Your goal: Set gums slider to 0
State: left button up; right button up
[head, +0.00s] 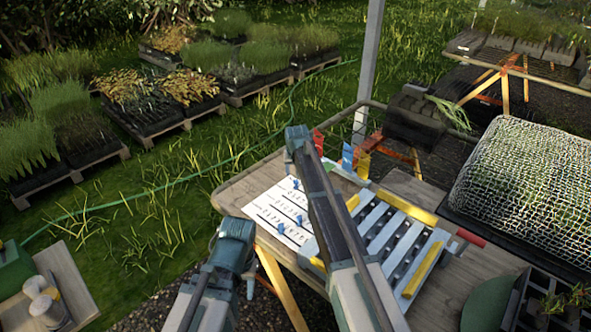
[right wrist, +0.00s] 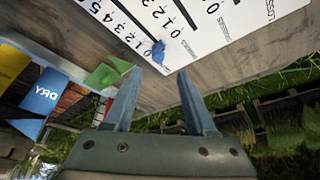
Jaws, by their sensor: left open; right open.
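A white slider board (head: 262,215) with printed scales and several blue knobs lies on the wooden table in the head view. The labels are too small to tell which row is gums. In the right wrist view the board (right wrist: 225,50) shows number rows, with one blue knob (right wrist: 158,52) near the 0 end of a row. My right gripper (right wrist: 158,85) is open and empty, its fingertips just short of that knob in the picture. In the head view its fingers are hidden by my right arm. My left gripper (head: 250,288) is open, in front of the table's near left side.
A white slatted rack with yellow bars (head: 408,215) stands right of the board. Coloured cards, including a blue card (head: 347,156), stand at the table's back edge. A mesh-covered tray (head: 525,185) lies further right. Grass (head: 160,215) is open at left.

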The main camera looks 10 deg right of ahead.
jog(key=p+v, duration=0.5)
jog(key=v, duration=0.2)
jog(key=shift+r+p, duration=0.3)
jog(key=shift+p, duration=0.1)
jog(key=shift+s, duration=0.1)
jog(key=s+a+n+g, duration=0.2)
jog(key=s+a, duration=0.2)
jog(key=s, duration=1.5)
jog(key=s+a+f+n+g, duration=0.1)
jog(key=s+a+n+g, duration=0.2)
jog(key=s, duration=1.7)
jog(key=shift+s+a+f+h, duration=0.3)
jog(key=shift+a+h, duration=0.1)
jog(key=shift+a, duration=0.75)
jog(key=shift+f, duration=0.1)
